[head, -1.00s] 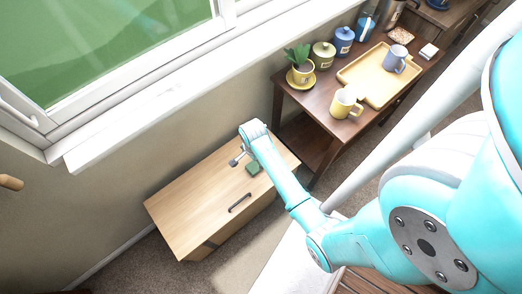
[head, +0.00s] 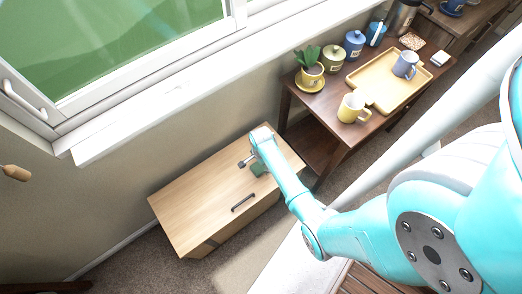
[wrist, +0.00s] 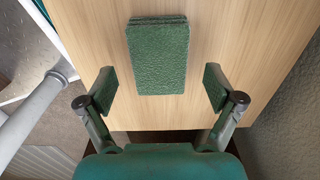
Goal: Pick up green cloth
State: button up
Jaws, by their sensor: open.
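The green cloth (wrist: 158,60) is a folded rectangle lying on the light wooden cabinet top (wrist: 90,25). In the head view the cloth (head: 258,169) shows as a small green patch beside the end of my arm, partly covered by it. My gripper (wrist: 160,88) is open and empty in the wrist view. Its two fingers stand apart, left and right of the cloth's near end, with a gap on each side. The cloth's far part reaches beyond the fingertips. I cannot tell the exact height of the fingers above the wood.
A black handle (head: 243,202) is on the cabinet near its front edge. A dark wooden table (head: 322,106) stands to the right with a yellow tray (head: 366,78), mugs, jars and a potted plant (head: 310,68). A wall and window lie behind. The cabinet's left part is clear.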

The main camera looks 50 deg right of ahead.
jog(key=shift+f, duration=0.75)
jog(key=shift+c, duration=0.3)
jog(key=c, duration=1)
jog(key=shift+r, duration=0.1)
jog(key=shift+c, duration=0.2)
notch_tip(320, 180, up, 10)
jog(key=o, duration=0.5)
jog(key=c, duration=0.5)
